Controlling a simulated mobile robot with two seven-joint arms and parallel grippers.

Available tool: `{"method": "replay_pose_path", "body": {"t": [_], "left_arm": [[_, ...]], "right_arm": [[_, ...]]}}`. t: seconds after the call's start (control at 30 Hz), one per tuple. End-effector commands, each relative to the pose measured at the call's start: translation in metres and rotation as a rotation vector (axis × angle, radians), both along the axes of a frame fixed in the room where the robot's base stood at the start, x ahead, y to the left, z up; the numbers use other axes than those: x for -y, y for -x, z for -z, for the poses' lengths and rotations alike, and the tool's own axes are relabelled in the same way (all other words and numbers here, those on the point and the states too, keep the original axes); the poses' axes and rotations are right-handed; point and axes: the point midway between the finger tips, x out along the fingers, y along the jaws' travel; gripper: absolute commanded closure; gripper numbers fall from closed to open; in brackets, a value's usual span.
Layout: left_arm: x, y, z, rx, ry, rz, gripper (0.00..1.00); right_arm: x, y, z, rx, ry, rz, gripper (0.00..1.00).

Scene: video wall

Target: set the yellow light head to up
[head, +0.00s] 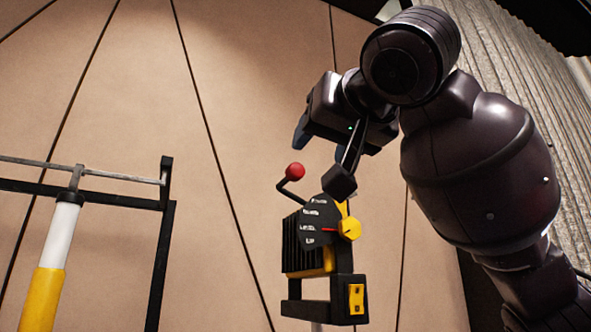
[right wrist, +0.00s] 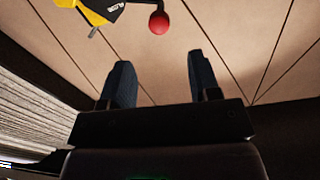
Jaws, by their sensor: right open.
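The yellow light head (head: 312,240) is a black ribbed and yellow unit at the lower centre of the head view. A round black dial (head: 318,222) with small white labels and a red mark is on its side, beside a yellow knob (head: 349,228). A bent lever with a red ball (head: 295,171) rises at its upper left. My right gripper (head: 320,143) is open and empty, above the light head and apart from the ball. In the right wrist view the red ball (right wrist: 159,22) is beyond the open fingers (right wrist: 161,78). My left gripper is out of view.
A yellow and white post (head: 57,240) with a grey bar and a black frame (head: 160,250) stands at the left. A tan panelled wall (head: 230,60) is behind, with corrugated metal (head: 520,80) at the right. The space between the black frame and the light head is clear.

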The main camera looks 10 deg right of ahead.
Motion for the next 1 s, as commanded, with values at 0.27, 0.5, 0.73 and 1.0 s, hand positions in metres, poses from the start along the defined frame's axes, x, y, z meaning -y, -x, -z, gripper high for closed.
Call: {"method": "replay_pose_path", "body": {"t": [0.27, 0.5, 0.73, 1.0], "left_arm": [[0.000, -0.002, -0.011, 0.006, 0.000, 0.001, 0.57], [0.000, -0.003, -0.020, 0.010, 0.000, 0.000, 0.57], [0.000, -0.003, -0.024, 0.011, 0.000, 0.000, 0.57], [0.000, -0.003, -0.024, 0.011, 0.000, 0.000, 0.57]], "right_arm": [[-0.006, -0.042, -0.001, -0.003, 0.001, 0.002, 0.44], [-0.011, -0.079, -0.001, -0.002, 0.002, 0.002, 0.44], [-0.015, -0.099, 0.000, 0.000, 0.002, 0.000, 0.44], [-0.015, -0.102, 0.001, 0.000, 0.003, 0.000, 0.44]]}}
